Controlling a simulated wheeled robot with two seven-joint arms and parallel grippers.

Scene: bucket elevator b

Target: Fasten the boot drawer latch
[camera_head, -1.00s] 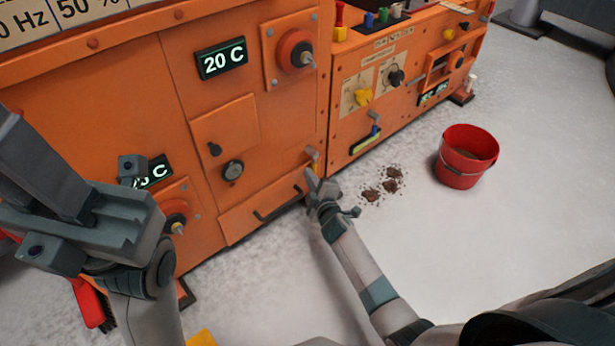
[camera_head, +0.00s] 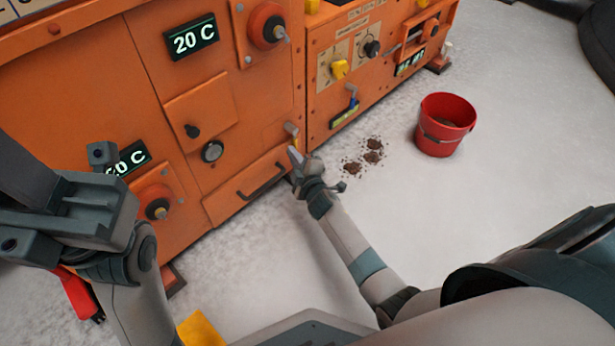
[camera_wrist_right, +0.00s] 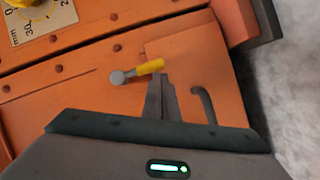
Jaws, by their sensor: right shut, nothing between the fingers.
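The boot drawer (camera_head: 245,187) is the low orange front with a dark bar handle (camera_head: 262,182). It looks closed. Its latch (camera_head: 291,129) is a grey round pivot with a yellow grip, at the drawer's upper right corner. In the right wrist view the latch's yellow grip (camera_wrist_right: 151,67) points right and its tip overlaps the drawer's edge. My right gripper (camera_head: 294,155) is shut and empty, its tips right at the yellow grip in the right wrist view (camera_wrist_right: 161,80); contact is unclear. My left gripper (camera_head: 65,215) is at the left, its jaws unclear.
A red bucket (camera_head: 445,125) stands on the floor to the right, with brown spills (camera_head: 365,158) near the machine. The floor in front is mostly clear.

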